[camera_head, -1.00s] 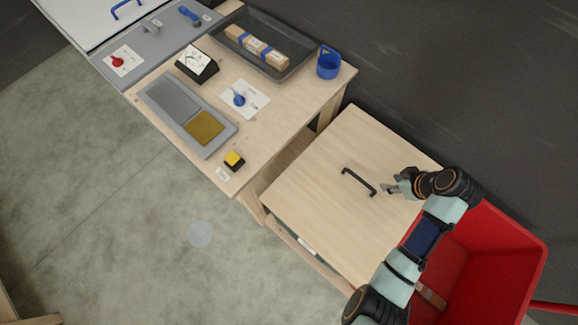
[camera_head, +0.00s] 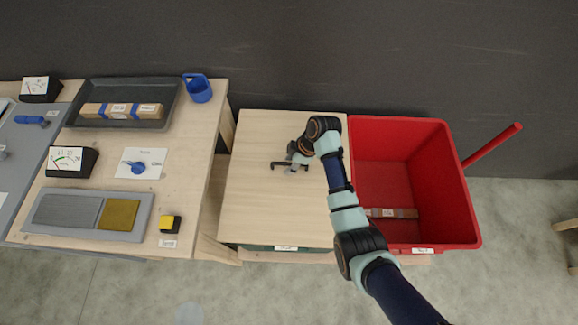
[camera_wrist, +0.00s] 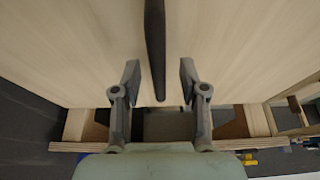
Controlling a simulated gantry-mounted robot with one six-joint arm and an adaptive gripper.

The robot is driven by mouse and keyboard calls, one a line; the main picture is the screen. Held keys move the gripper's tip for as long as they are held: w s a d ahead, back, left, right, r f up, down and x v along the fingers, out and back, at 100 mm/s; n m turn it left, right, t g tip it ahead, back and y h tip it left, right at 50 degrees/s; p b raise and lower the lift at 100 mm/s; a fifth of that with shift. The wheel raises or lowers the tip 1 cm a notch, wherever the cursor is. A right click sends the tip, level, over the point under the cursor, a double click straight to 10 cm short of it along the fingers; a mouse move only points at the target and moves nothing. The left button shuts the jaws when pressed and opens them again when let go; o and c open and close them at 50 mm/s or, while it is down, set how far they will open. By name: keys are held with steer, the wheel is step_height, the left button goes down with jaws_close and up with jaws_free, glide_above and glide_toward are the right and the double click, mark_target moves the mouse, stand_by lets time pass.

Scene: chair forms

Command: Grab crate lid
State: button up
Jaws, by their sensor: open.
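The crate lid (camera_head: 262,205) is a pale wooden board lying flat over a crate beside the red bin. A black bar handle (camera_head: 277,165) stands on its middle. My gripper (camera_head: 291,167) is over the lid at the handle and partly hides it. In the wrist view the handle (camera_wrist: 154,45) runs down the picture, and its near end lies between the two spread fingers of my gripper (camera_wrist: 159,72). Both fingers stand apart from the bar. The lid (camera_wrist: 70,50) fills most of that view. The crate itself is mostly hidden.
A red bin (camera_head: 385,180) with a brown-wrapped block (camera_head: 390,212) inside stands right of the lid. A wooden table (camera_head: 180,200) on the left carries a dark tray (camera_head: 165,108), a blue cup (camera_head: 197,88) and a yellow button (camera_head: 170,223).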

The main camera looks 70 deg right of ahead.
steer(key=shift+w+f, duration=0.15)
steer(key=shift+f, duration=0.2)
steer(key=shift+f, duration=0.25)
stand_by(0.4)
jaws_close()
steer(key=shift+r, duration=0.1)
